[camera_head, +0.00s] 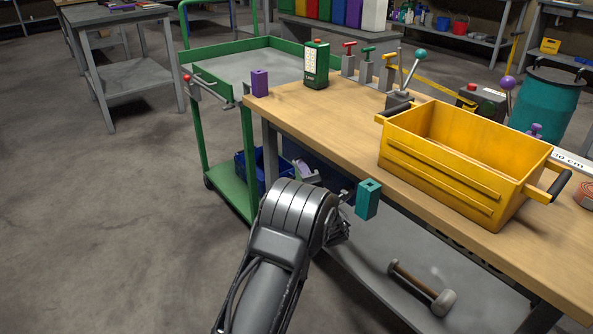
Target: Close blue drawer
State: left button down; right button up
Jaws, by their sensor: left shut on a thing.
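My left gripper (347,202) is at the bench's front edge, partly hidden by my own wrist. It is shut on a teal block (368,200) with a square hole in its top, held just off the edge. A dark blue surface (325,168) shows under the bench, behind my wrist. It may be the blue drawer, but how far it stands open cannot be told. My right gripper is not in view.
On the wooden bench (330,115) stand a yellow crate (440,177), a purple block (260,83), a green box (316,66) and several levers. A mallet (425,288) lies on the lower shelf. A green cart (228,184) stands at left, holding a blue bin (247,168).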

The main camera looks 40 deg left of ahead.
pick_arm(q)
jog(key=shift+w+d+r, duration=0.1)
jog(key=c, duration=1.5)
grip_release()
jog(key=shift+w, duration=0.1)
jog(key=p+v, duration=0.2)
jog(key=v, duration=0.5)
jog(key=shift+s+d, duration=0.25)
jog(key=shift+d, duration=0.1)
